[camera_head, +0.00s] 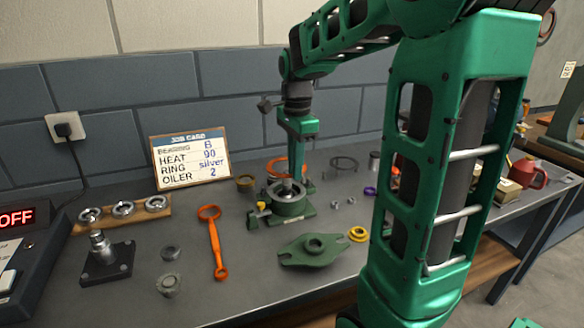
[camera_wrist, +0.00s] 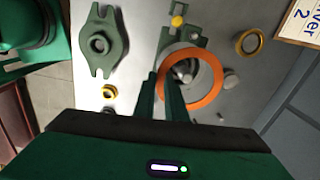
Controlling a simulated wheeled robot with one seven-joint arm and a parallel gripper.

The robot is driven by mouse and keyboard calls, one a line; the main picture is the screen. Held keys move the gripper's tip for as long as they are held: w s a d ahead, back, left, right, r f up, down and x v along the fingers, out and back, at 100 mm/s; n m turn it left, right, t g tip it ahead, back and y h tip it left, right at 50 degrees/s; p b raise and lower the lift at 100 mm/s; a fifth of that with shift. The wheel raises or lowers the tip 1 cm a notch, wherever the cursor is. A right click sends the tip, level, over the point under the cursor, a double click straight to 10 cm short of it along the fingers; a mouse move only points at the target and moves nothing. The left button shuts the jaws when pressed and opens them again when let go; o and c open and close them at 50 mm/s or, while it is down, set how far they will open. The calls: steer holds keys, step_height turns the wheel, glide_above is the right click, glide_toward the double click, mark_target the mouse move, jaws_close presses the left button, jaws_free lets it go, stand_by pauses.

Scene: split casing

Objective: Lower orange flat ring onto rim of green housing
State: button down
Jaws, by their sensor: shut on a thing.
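The orange flat ring (camera_wrist: 218,80) is held at its edge by my gripper (camera_wrist: 158,78), whose fingers are shut on it. In the head view my gripper (camera_head: 297,172) points down over the green housing (camera_head: 290,208), and the orange ring (camera_head: 271,167) shows above the housing's rim, partly behind the fingers. In the wrist view the green housing (camera_wrist: 180,31) lies beneath the ring. A grey metal part inside the housing shows through the ring's hole. The ring looks apart from the rim; the exact gap is hard to tell.
A green flanged cover (camera_head: 313,250) and a yellow ring (camera_head: 358,234) lie in front of the housing. An orange wrench (camera_head: 212,240) lies left. The job card (camera_head: 190,160) leans behind.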

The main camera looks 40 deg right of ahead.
mark_target(295, 199)
steer(key=shift+f, duration=0.1)
steer(key=shift+f, duration=3.45)
steer(key=shift+f, duration=0.1)
steer(key=c, duration=1.7)
jaws_free()
steer(key=shift+r, duration=5.3)
